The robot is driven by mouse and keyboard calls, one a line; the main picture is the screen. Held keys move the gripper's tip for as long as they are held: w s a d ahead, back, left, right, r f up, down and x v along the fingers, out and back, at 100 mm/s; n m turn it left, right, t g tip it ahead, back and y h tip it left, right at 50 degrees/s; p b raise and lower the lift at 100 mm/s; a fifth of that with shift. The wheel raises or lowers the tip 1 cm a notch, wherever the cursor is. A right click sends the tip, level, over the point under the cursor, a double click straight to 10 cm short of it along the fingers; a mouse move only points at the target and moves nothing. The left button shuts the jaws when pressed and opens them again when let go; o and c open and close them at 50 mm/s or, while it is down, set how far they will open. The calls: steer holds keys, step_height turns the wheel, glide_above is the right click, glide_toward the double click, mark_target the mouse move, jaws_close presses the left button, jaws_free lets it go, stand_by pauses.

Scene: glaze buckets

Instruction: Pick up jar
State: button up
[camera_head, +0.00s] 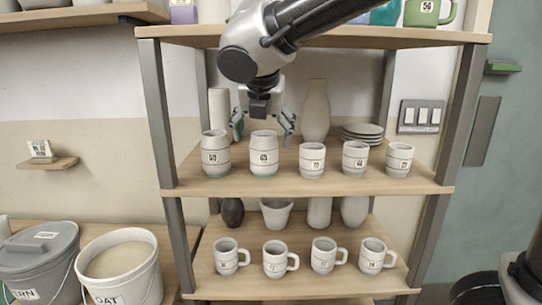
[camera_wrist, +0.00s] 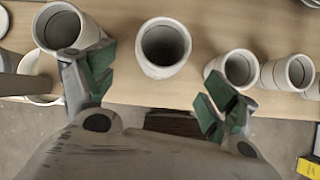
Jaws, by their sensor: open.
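A grey-white jar (camera_head: 263,154) with a number label stands upright on the upper shelf, second from the left. In the wrist view this jar (camera_wrist: 165,48) is seen from above, its mouth open, just beyond the space between the fingers. A similar jar (camera_head: 215,154) stands left of it and shows at the upper left of the wrist view (camera_wrist: 66,28). My gripper (camera_head: 262,122) is above the second jar, fingers spread wide and pointing down, with nothing held. The green finger pads (camera_wrist: 157,84) are apart, with no visible contact with a jar.
Several cups stand right of the jars, the nearest one (camera_head: 312,160) close by. A tall vase (camera_head: 315,110) and stacked plates (camera_head: 363,133) are behind. The top shelf (camera_head: 340,36) is overhead. Mugs (camera_head: 275,259) fill the lower shelf; buckets (camera_head: 118,270) are at lower left.

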mark_target(264, 149)
steer(key=shift+f+n, duration=0.1)
steer(key=shift+n, duration=0.7)
steer(key=x, duration=0.7)
steer(key=shift+w+d+f, duration=0.1)
steer(key=shift+w, duration=0.4)
steer(key=c, duration=1.3)
steer(key=shift+c, duration=0.2)
